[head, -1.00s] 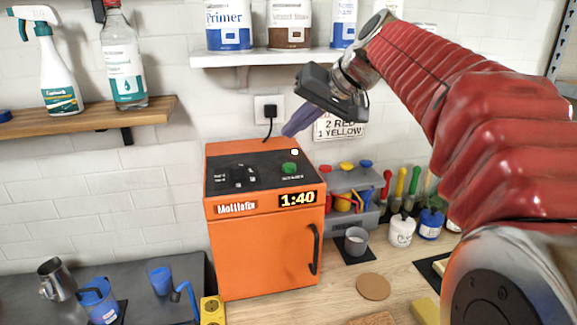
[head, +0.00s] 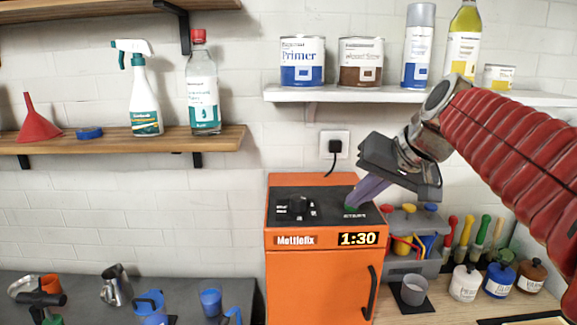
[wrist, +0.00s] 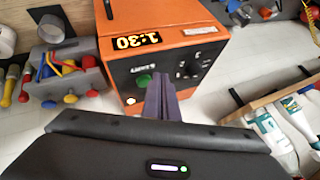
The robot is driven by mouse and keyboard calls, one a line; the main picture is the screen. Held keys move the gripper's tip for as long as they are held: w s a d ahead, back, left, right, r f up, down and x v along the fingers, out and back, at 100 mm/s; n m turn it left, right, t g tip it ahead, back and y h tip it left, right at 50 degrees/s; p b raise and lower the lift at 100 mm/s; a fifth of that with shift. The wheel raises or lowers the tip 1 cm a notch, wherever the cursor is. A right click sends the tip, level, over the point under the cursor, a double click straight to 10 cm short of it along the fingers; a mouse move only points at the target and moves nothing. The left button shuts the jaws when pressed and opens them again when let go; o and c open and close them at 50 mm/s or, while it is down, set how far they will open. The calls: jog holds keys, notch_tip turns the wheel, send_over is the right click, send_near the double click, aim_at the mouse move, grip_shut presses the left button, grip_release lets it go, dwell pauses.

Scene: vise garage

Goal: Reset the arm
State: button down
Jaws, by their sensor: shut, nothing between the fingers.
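My gripper (head: 354,205) is shut and empty, its purple fingers pointing down at the top panel of the orange machine (head: 320,290). In the head view the fingertips overlap the green button (head: 350,208). In the wrist view the shut fingers (wrist: 158,82) appear just beside the green button (wrist: 143,80); I cannot tell whether they touch it. The machine's display (head: 358,239) reads 1:30.
A grey tool holder (head: 425,255) with colourful tools stands right of the machine, with a grey cup (head: 413,289) in front and small jars (head: 465,283) beyond. A white shelf (head: 380,95) with cans hangs above. A wooden shelf (head: 110,142) with bottles is at left.

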jog(key=s+f+n+g+h, duration=0.1)
jog(key=s+f+h, duration=0.3)
jog(key=s+f, duration=1.6)
jog(key=shift+s+d+f+n, duration=0.25)
jog(key=shift+s+n, duration=0.15)
jog(key=shift+s, duration=0.65)
dwell(5.0)
